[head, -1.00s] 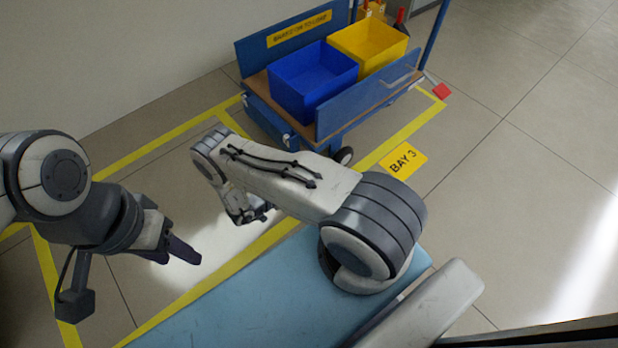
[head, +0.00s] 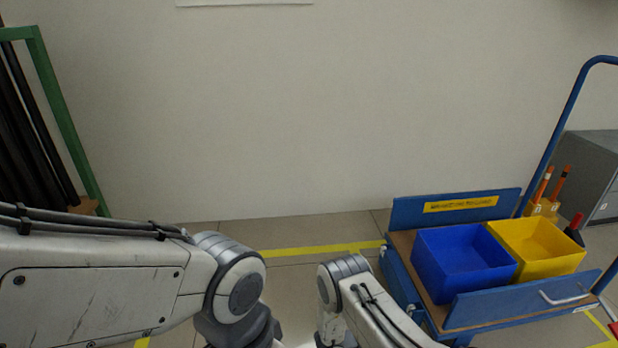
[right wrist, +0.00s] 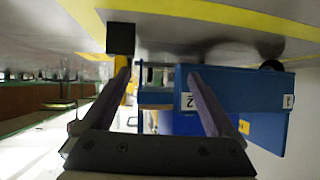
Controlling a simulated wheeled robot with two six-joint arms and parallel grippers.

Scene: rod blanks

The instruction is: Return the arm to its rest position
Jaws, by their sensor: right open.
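My right arm (head: 375,312) comes in at the bottom of the head view, in front of the cart, with its gripper below the frame. In the right wrist view my right gripper (right wrist: 158,74) is open, with two fingers well apart and nothing held between them. My left arm (head: 95,285) reaches in from the left of the head view, and its wrist bends down out of the bottom edge. The left gripper is hidden below the frame.
A blue cart (head: 455,208) stands at the right with a blue bin (head: 462,280) and a yellow bin (head: 540,262). A green rack (head: 62,125) with dark rods (head: 28,140) stands at the left. A grey cabinet (head: 592,160) is at far right.

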